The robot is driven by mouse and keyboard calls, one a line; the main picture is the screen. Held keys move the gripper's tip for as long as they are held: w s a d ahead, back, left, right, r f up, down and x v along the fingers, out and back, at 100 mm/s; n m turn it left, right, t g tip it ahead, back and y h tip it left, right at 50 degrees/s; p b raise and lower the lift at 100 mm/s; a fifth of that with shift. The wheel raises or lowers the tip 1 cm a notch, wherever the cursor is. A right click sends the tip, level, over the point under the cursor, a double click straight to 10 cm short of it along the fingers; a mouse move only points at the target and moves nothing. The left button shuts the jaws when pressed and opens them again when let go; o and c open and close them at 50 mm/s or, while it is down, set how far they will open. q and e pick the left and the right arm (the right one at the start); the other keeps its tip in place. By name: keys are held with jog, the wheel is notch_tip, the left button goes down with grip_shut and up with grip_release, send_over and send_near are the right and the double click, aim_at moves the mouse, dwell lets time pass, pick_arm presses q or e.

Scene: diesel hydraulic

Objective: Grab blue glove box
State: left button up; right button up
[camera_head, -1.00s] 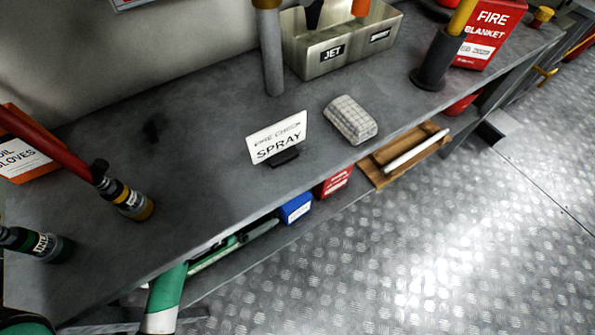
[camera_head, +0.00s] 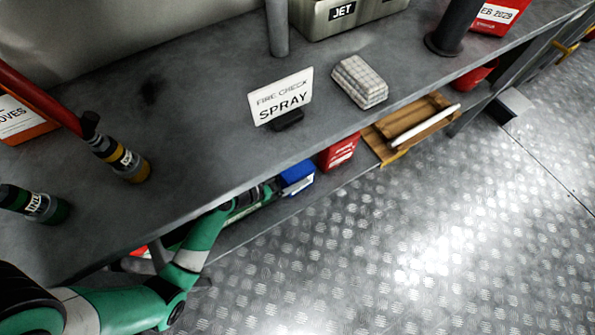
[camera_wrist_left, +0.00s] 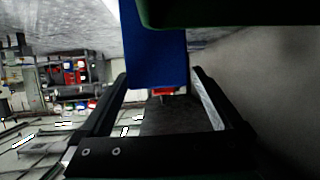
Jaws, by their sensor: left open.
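The blue glove box (camera_head: 300,178) sits on the lower shelf under the bench's front edge; its far side is hidden by the bench top. My left gripper (camera_head: 271,189) is just left of the box, reaching under the bench. In the left wrist view the blue box (camera_wrist_left: 155,55) fills the space between the two fingers of my open left gripper (camera_wrist_left: 160,80). Whether the fingers touch it I cannot tell. A dark green shape covers the top of that view. My right gripper is not in view.
On the lower shelf, a red box (camera_head: 339,152) stands right of the blue box, and a wooden tray (camera_head: 413,128) lies further right. The bench top (camera_head: 200,130) overhangs the shelf. A "SPRAY" sign (camera_head: 281,97) stands above. The metal floor (camera_head: 400,250) in front is clear.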

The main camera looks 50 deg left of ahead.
pick_arm(q)
jog(key=shift+w+f, duration=0.15)
jog(key=shift+w, duration=0.15)
grip_shut()
dwell(0.3)
